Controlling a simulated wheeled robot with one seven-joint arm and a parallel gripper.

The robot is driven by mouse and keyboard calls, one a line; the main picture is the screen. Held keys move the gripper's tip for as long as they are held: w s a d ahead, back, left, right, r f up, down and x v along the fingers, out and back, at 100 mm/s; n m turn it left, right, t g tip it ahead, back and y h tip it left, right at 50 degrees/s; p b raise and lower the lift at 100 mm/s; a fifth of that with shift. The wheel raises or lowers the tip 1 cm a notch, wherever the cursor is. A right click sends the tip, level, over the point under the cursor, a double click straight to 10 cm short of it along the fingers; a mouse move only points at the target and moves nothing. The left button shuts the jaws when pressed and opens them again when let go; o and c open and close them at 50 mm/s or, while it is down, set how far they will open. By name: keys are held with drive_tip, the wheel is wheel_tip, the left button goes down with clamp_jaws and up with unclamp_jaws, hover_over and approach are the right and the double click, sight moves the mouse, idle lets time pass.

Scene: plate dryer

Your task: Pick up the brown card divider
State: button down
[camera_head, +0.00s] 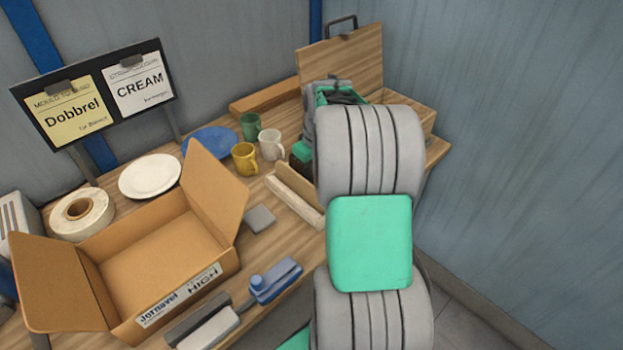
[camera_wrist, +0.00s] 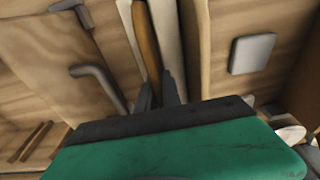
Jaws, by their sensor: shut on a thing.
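The brown card divider (camera_wrist: 146,42) shows in the wrist view as a narrow orange-brown strip, seen nearly edge-on. My gripper (camera_wrist: 157,88) is shut on its near end, with one dark finger on each side. The strip runs away from the fingers, beside a pale board. In the head view my arm hides the divider and fingertips. There the wrist end of my arm is by the open wooden box at the back right of the bench.
The wooden box's lid (camera_head: 345,65) stands raised at the back. A pale wooden rack (camera_head: 294,198), a grey pad (camera_head: 260,219), mugs (camera_head: 245,158) and an open cardboard box (camera_head: 160,262) lie left of my arm. A blue wall (camera_head: 520,130) bounds the right.

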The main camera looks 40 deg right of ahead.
drive_tip(key=shift+r, duration=0.15)
idle(0.5)
drive_tip(key=shift+r, duration=0.25)
wheel_tip(320, 180, up, 2)
drive_tip(key=shift+w+r, duration=0.1)
drive_tip(key=shift+r, duration=0.1)
drive_tip(key=s+a+r, duration=0.2)
drive_tip(key=s+r, duration=1)
drive_tip(key=s, duration=0.2)
drive_tip(key=shift+a+r, duration=0.3)
